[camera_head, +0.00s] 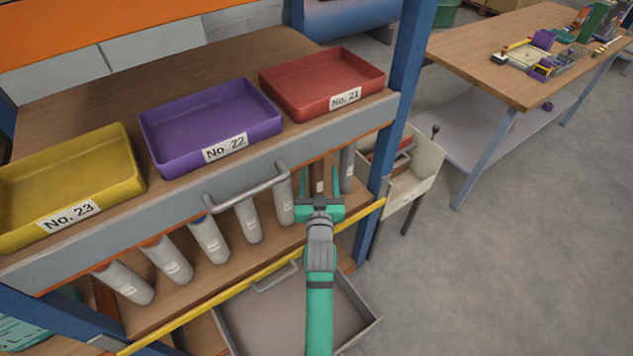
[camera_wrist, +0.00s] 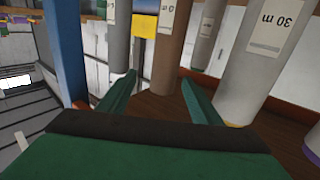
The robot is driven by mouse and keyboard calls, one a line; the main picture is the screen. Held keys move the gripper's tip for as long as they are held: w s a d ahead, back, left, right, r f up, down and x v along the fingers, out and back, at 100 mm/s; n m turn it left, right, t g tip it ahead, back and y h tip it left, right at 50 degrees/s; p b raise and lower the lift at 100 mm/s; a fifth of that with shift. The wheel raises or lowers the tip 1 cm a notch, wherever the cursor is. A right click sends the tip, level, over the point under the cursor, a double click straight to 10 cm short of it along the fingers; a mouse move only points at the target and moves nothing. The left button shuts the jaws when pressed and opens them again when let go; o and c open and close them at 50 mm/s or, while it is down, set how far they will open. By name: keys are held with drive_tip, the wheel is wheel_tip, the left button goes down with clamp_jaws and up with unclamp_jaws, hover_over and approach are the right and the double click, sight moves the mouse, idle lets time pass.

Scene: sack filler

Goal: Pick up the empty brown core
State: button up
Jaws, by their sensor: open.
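The brown core (camera_head: 317,180) stands upright on the lower shelf, among grey rolls under the tray ledge in the head view. My gripper (camera_head: 320,174) is open and empty. Its two green fingers point into the shelf, and in the head view the core shows between them. In the wrist view the open fingers (camera_wrist: 158,77) have a dull brownish cylinder (camera_wrist: 164,60) ahead between their tips.
Grey labelled rolls (camera_head: 209,240) stand close on both sides; one (camera_wrist: 258,70) is near my right finger. A yellow bar (camera_head: 240,290) runs along the shelf front. A blue post (camera_head: 405,60) stands at right. Yellow, purple and red trays (camera_head: 318,112) sit above.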

sight(316, 167)
drive_tip(key=shift+w+a, duration=0.2)
drive_tip(key=shift+w, duration=1.2)
drive_tip(key=shift+w+a, duration=0.2)
drive_tip(key=shift+w, duration=1.15)
drive_tip(key=c, duration=1.4)
drive_tip(key=shift+c, duration=0.2)
drive_tip(key=shift+r, duration=0.15)
